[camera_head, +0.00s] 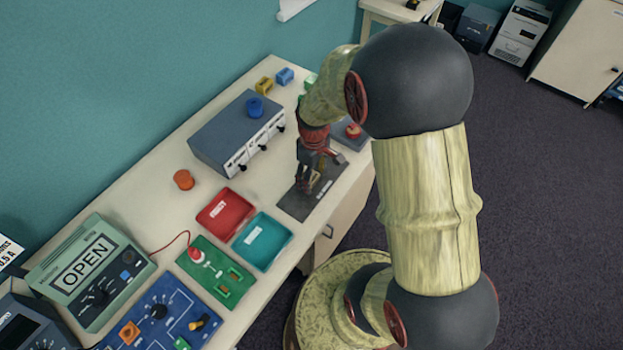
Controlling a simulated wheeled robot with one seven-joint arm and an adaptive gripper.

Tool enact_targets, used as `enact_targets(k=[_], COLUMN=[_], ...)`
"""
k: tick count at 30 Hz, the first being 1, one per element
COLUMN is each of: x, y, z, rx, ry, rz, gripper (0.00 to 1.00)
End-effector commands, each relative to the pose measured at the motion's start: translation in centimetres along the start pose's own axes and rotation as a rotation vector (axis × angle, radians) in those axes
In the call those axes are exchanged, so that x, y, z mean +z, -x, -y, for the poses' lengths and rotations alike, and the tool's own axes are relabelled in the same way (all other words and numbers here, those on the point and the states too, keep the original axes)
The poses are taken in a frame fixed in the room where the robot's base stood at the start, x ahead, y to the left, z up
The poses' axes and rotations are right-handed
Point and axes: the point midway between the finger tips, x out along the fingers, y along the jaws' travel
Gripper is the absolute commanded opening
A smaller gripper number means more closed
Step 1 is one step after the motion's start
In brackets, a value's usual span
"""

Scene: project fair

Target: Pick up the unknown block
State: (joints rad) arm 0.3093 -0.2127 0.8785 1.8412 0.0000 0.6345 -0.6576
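My gripper (309,184) points down over a dark mat (295,207) with small pale lettering on the near side of the table. The fingers are small and dark against the mat, so I cannot tell whether they are open or shut, or whether anything is between them. No block is clearly marked as unknown; one on the mat could be hidden by the gripper. Small blocks sit at the table's far end: a yellow one (264,85), a blue one (285,76) and a green one (309,82), partly hidden by my arm.
A grey box (215,135) with switches carries a blue cylinder (255,107). An orange cylinder (184,180) stands on the white table (150,205). Red (225,214) and teal (262,241) trays, a green board (217,272) and an OPEN meter (89,270) stand nearer.

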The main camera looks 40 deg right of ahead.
Motion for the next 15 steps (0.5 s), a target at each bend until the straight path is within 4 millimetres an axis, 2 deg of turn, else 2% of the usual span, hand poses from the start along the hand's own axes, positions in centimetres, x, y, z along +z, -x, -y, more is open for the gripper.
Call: enact_targets(k=[15], x=[0.00], y=[0.01], z=[0.00], rx=[0.000], ry=[0.000], rz=[0.000], gripper=[0.29])
